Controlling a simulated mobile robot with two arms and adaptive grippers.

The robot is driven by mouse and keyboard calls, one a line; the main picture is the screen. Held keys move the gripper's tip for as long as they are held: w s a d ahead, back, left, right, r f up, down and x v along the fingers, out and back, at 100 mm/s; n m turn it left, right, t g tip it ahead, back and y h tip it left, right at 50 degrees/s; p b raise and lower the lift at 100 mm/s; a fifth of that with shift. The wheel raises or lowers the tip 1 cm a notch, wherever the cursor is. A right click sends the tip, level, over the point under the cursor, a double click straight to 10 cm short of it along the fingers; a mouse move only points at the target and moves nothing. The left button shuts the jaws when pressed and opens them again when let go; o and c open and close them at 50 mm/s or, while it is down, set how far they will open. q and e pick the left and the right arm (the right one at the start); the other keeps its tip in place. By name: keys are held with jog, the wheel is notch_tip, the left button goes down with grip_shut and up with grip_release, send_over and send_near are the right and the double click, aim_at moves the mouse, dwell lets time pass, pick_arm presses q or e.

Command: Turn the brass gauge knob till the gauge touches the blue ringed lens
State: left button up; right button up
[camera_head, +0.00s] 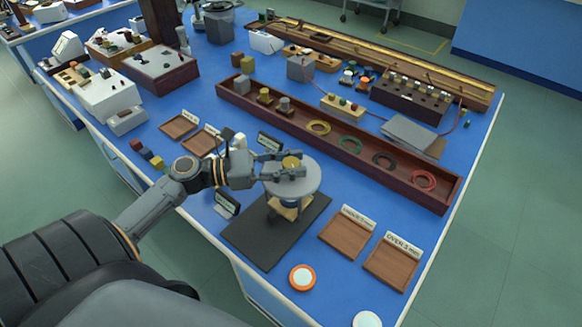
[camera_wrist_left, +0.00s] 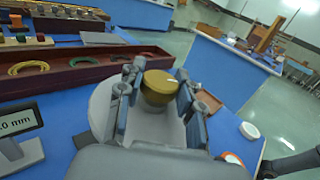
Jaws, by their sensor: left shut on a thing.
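The brass gauge knob (camera_head: 291,163) stands on top of a round grey gauge plate (camera_head: 306,186). My left gripper (camera_head: 285,165) is shut on the knob, one finger on each side. The wrist view shows the brass knob (camera_wrist_left: 159,86) between the two fingers of the left gripper (camera_wrist_left: 158,100). Under the plate, a partly hidden bluish piece (camera_head: 286,207) sits on a light wooden block; I cannot tell its ring or whether the gauge touches it. A small display (camera_wrist_left: 16,127) reads ".0 mm", its first part cut off. My right gripper is not in view.
The gauge stands on a dark mat (camera_head: 258,240). Labelled wooden trays (camera_head: 348,233) lie to its right, and an orange-ringed lens (camera_head: 302,277) lies in front. A long wooden box (camera_head: 335,143) with coloured rings is behind. The bench's right edge is close to the trays.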

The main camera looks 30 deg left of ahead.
pick_arm(q)
jog(key=m+g+h+b, duration=0.1)
jog(key=m+g+h, duration=0.1)
jog(key=m+g, duration=0.1)
jog(key=m+g+h+b, duration=0.1)
jog(key=m+g+h, duration=0.1)
jog(key=g, duration=0.3)
jog(key=shift+w+a+m+g, duration=0.15)
jog(key=shift+m+g, duration=0.25)
jog(key=shift+m, duration=0.4)
jog(key=m+g, duration=0.2)
jog(key=g, duration=0.1)
jog(key=m+g+b, duration=0.1)
jog(key=g, duration=0.2)
jog(key=shift+m+h, duration=0.3)
jog(key=shift+m, duration=0.1)
jog(key=shift+m+g+b, duration=0.45)
jog(key=shift+m+g, duration=0.35)
jog(key=shift+g, duration=0.5)
jog(key=shift+g+y, duration=0.3)
jog(key=shift+y, duration=0.1)
jog(key=o, duration=1.2)
jog(key=shift+d, duration=0.2)
